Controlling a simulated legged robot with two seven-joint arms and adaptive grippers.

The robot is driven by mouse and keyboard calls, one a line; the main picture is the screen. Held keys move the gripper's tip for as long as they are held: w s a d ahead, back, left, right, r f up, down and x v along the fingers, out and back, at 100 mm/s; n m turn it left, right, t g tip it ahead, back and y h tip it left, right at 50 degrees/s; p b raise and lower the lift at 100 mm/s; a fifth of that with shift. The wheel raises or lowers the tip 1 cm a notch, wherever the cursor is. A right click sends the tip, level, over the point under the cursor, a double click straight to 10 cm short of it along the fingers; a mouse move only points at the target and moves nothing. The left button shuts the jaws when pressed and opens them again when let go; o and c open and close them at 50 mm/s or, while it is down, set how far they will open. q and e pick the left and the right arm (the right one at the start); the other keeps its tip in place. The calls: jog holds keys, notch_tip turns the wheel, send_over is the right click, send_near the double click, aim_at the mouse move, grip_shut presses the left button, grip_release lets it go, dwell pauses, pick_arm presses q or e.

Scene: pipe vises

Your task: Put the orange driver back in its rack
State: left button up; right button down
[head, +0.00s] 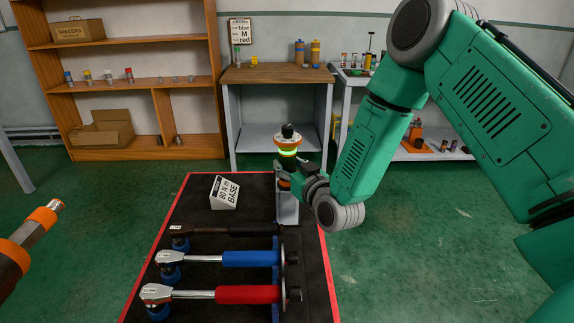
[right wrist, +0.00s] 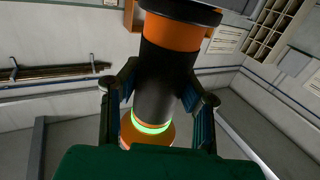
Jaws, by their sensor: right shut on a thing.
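The orange driver (head: 288,147) stands upright near the mat's far right corner, with a black top, an orange band and a glowing green ring. In the right wrist view its black and orange barrel (right wrist: 155,90) fills the middle. My right gripper (head: 287,174) is shut on the barrel, with a finger on each side of it. A grey upright holder (head: 287,209) stands directly below the driver; whether the driver's lower end sits in it is hidden by the gripper. My left gripper is not in view.
On the red-edged black mat (head: 190,209) are a white "80 N m BASE" block (head: 224,192) and torque wrenches with blue (head: 250,258) and red (head: 247,294) handles. An orange-and-dark tool (head: 30,238) juts in from the left. A workbench (head: 278,74) and shelves (head: 130,86) stand behind.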

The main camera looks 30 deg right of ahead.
jog(key=shift+f, duration=0.1)
dwell(0.7)
jog(key=c, duration=1)
grip_release()
jog(key=shift+s+f, duration=0.1)
jog(key=shift+s, duration=0.2)
jog(key=s, duration=1.1)
jog(key=shift+s+a, duration=0.15)
jog(key=shift+a, duration=0.2)
